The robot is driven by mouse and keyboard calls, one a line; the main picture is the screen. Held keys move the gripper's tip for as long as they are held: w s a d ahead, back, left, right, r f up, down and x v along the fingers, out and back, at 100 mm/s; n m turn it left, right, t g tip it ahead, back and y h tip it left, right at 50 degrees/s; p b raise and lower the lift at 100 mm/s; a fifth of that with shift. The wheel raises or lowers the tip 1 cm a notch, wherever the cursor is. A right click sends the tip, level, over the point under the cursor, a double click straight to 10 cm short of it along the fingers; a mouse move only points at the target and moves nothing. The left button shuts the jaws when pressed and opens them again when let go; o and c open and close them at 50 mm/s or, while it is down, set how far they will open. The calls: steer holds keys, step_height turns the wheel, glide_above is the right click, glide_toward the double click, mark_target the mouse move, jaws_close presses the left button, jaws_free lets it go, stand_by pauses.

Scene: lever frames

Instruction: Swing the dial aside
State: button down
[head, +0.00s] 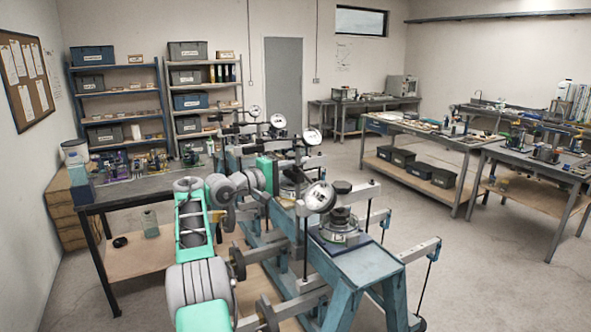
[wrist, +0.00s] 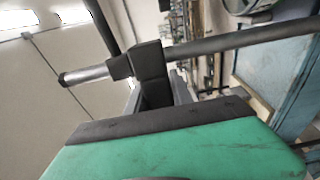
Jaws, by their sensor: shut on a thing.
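Several dials on posts stand along a row of blue lever frames. The nearest dial (head: 320,197) has a white face and sits on an arm over a cell (head: 339,225) on the nearest frame. Another dial (head: 312,136) stands behind it, with a smaller dial (head: 278,121) farther back. In the wrist view, my gripper (wrist: 150,72) has dark fingers closed around a thin grey rod (wrist: 235,40) with a silver end. In the head view my green hand (head: 265,168) is among the middle frames, and its fingertips are hard to make out. Which dial the rod belongs to I cannot tell.
Grey lever beams (head: 410,252) and thin dark hanging rods stick out from the frames. A bench (head: 130,193) with small items stands at the left. Shelves (head: 119,108) line the back wall. Open floor lies right of the frames, before further benches (head: 430,136).

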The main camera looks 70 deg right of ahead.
mark_target(285, 174)
stand_by(0.4)
steer(key=c, duration=1.1)
jaws_free()
steer(key=b+v, duration=0.3)
steer(key=v, duration=0.3)
steer(key=shift+w+a+f, duration=0.2)
steer(key=shift+w+a, duration=0.1)
steer(key=shift+w+a+r, duration=0.2)
steer(key=shift+a, duration=0.2)
